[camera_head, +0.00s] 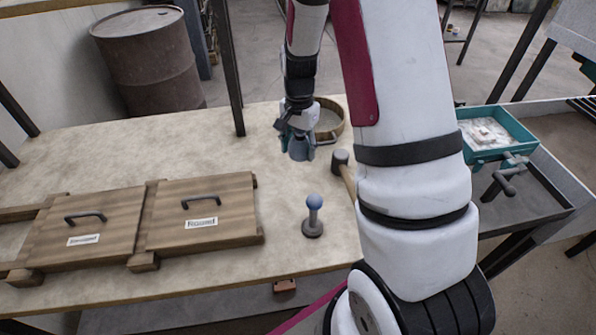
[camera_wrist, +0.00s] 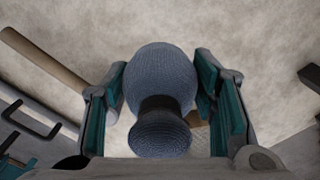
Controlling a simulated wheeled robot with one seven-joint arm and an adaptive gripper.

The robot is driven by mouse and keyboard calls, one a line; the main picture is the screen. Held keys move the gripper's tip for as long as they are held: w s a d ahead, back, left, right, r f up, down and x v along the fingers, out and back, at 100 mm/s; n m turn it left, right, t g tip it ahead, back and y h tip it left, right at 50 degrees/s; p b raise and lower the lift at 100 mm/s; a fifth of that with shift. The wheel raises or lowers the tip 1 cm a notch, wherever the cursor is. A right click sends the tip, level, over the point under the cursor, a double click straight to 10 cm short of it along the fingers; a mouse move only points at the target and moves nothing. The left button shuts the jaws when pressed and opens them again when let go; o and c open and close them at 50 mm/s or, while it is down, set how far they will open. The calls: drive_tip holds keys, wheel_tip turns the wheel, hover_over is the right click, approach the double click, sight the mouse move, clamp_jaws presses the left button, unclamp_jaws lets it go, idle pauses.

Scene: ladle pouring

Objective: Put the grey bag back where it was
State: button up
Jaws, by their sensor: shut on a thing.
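The grey bag (camera_wrist: 160,82) is a rounded, blue-grey woven bag with a dark narrow neck and a flared top. In the wrist view it sits between the two teal-padded fingers of my gripper (camera_wrist: 160,72), which is shut on it. In the head view my gripper (camera_head: 298,137) points down near the table's middle, with the bag (camera_head: 300,152) at its tip. I cannot tell whether the bag's underside touches the table.
On the table (camera_head: 150,150), a round wooden-rimmed sieve (camera_head: 340,127) is close behind my gripper and a mallet (camera_head: 342,160) lies to its right. Two lidded wooden boxes (camera_head: 200,212) (camera_head: 85,228) lie left. A teal tray (camera_head: 495,135) is right.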

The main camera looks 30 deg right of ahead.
sight(299, 176)
drive_tip(key=shift+a+f, duration=0.1)
drive_tip(key=shift+f, duration=3.65)
drive_tip(key=shift+f, duration=0.2)
drive_tip(key=o, duration=1.2)
drive_tip(key=shift+r, duration=0.1)
